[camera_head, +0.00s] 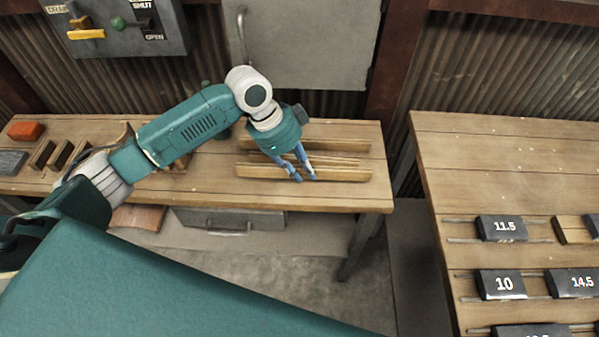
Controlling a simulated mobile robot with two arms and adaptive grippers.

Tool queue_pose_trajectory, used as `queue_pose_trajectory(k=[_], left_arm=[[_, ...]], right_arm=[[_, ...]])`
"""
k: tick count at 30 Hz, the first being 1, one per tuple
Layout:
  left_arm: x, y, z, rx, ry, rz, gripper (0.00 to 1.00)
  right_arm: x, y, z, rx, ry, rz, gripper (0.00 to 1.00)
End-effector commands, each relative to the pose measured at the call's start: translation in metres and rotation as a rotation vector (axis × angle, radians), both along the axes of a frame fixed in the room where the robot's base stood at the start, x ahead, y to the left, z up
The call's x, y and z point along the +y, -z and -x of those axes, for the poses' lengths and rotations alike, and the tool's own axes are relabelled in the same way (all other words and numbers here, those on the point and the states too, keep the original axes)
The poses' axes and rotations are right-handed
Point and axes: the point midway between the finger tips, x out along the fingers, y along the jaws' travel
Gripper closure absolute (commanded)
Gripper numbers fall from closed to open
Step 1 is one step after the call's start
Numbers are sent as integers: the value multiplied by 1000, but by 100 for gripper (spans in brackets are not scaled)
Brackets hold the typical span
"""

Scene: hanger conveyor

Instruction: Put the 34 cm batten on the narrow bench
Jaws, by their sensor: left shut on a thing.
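The narrow wooden bench (215,195) stands against the wall at the left. Several light wooden battens lie side by side on its right half, with a back batten (340,145) and a front batten (343,175) showing best. My left gripper (304,178) reaches down over them with its blue fingers close together. It is shut on a batten, seemingly the front one, whose middle the fingers partly hide. I cannot tell whether this batten is lifted or touching the bench. No length marks show on the battens. My right gripper is not in view.
An orange block (26,131), a grey block (12,162) and wooden pieces (62,154) lie on the bench's left end. A second table (500,165) with numbered dark blocks (501,228) on rails stands at right, across a gap. A lever panel (115,28) hangs above.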

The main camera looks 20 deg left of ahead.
Motion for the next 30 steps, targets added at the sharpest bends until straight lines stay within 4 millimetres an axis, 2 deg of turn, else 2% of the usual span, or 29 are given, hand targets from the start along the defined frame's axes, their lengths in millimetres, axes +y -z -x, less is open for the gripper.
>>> queue_pose_trajectory(k=[10, 16, 17, 18, 26, 30], left_arm=[[0, 38, 0, 1, -2, 0, 100], [0, 41, 0, -2, 0, -1, 100], [0, 41, 0, -1, 1, 0, 74], [0, 41, 0, -1, 1, 0, 70], [0, 40, 0, -1, 0, 0, 70], [4, 32, 0, -4, -2, 0, 70]], right_arm=[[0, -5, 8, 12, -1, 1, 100], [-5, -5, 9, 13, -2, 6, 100], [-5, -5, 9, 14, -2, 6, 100], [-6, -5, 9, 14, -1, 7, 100], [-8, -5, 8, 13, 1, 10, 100], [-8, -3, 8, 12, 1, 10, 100]])
